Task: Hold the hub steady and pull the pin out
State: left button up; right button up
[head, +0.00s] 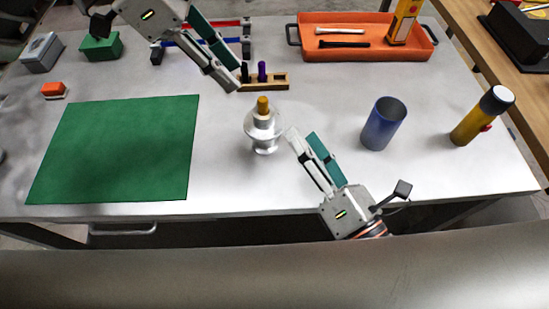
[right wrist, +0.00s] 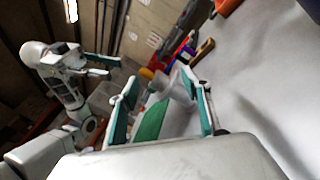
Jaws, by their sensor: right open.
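The silver hub (head: 264,145) stands upright on the table near its middle. An orange-brown pin (head: 263,105) sticks up from its top. My left gripper (head: 238,78) is open and empty, behind and left of the hub, beside a wooden rack. My right gripper (head: 301,134) is open, with its fingertips just right of the hub and apart from it. In the right wrist view, my right gripper's fingers (right wrist: 165,97) are spread, with the pale hub (right wrist: 184,86) beyond them, partly hidden.
The wooden rack (head: 278,86) holds a black and a purple peg behind the hub. A green mat (head: 115,150) lies left. An orange tray (head: 345,53) is at the back. The table front is clear.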

aim_at(264, 131)
jog(key=a+f+n, duration=0.1)
jog(key=w+a+f+n+h, duration=0.1)
jog(key=a+f+n, duration=0.1)
jog(key=shift+w+a+f+h, duration=0.1)
jog(key=shift+w+f+h, duration=0.05)
jog(key=shift+w+h, duration=0.25)
jog(key=s+a+f+n, duration=0.1)
jog(key=s+a+f+n+h, duration=0.1)
jog(key=a, duration=0.1)
jog(key=shift+a+f+n, duration=0.15)
jog(key=shift+a+n, duration=0.05)
jog(key=shift+n, duration=0.1)
jog(key=shift+s+f+h, duration=0.1)
jog(key=shift+h, duration=0.3)
jog(key=shift+d+n, duration=0.15)
jog(key=shift+n, duration=0.35)
jog(key=shift+w+d, duration=0.1)
jog(key=shift+w, duration=0.3)
jog(key=x, duration=0.7)
jog(key=shift+w, duration=0.2)
